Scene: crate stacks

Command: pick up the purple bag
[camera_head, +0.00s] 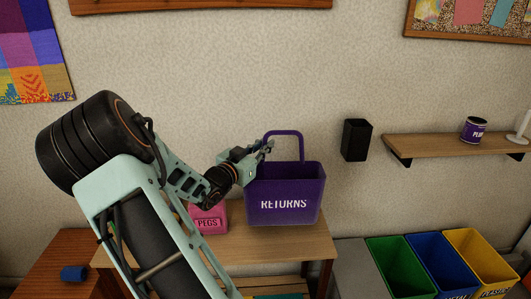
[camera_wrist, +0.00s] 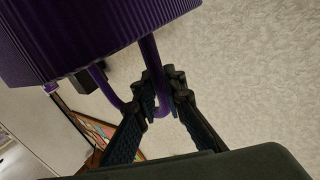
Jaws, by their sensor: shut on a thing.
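The purple bag (camera_head: 284,190) is a stiff, upright tote with white RETURNS lettering and a looped purple handle (camera_head: 285,132). It is in the middle of the head view, over the wooden table; I cannot tell whether its base touches the tabletop. My gripper (camera_head: 266,148) comes from the left and is shut on one side of the handle. In the wrist view, my gripper (camera_wrist: 163,82) has its dark fingers around the purple handle loop, with the bag's ribbed body (camera_wrist: 85,40) at the upper left.
A pink PEGS box (camera_head: 208,219) stands on the wooden table (camera_head: 265,247) left of the bag. Green, blue and yellow bins (camera_head: 480,258) are at the lower right. A wall shelf (camera_head: 450,146) with a purple mug (camera_head: 473,129) and a black wall box (camera_head: 356,140) are on the right.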

